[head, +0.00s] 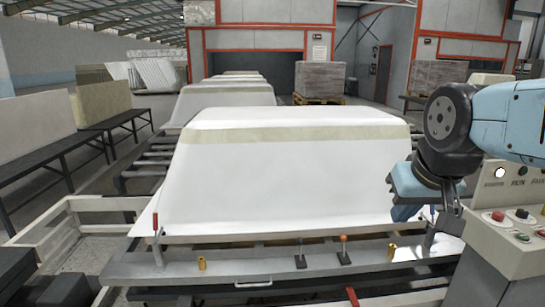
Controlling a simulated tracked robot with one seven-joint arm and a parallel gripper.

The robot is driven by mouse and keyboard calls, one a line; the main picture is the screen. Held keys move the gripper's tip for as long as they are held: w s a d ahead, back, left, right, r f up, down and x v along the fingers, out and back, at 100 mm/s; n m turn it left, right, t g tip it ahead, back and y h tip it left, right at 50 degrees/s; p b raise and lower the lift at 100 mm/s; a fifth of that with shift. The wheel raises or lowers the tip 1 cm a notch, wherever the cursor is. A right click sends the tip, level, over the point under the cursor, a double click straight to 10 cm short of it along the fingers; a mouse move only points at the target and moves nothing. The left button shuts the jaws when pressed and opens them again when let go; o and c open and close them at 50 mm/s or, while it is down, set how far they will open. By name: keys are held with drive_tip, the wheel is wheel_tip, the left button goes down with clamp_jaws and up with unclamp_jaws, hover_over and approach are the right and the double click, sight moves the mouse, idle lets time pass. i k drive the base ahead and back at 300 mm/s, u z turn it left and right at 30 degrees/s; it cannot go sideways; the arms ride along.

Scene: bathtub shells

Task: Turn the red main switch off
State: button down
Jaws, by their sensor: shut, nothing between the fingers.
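A grey control cabinet (488,240) stands at the right edge. Its sloped top carries a red knob (498,216), a dark knob (521,213), and small red and green buttons. I cannot tell for certain whether the red knob is the main switch, or which way it is set. My gripper (450,222) points down just left of the cabinet, shut and empty, apart from the red knob. My blue and dark arm comes in from the right and covers part of the cabinet's upright panel.
A white tub shell (290,180) lies on the roller line, with more behind. In front, a metal bar (240,268) carries levers and red-handled clamps (155,225). Black benches (55,155) stand at the left. A pallet stack (318,80) stands behind.

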sight(498, 216)
drive_tip(key=z, duration=1.4)
drive_tip(key=k, duration=1.05)
drive_tip(key=z, duration=0.3)
drive_tip(key=i, duration=1.8)
drive_tip(key=u, duration=0.6)
drive_tip(key=k, duration=0.4)
drive_tip(key=z, duration=0.05)
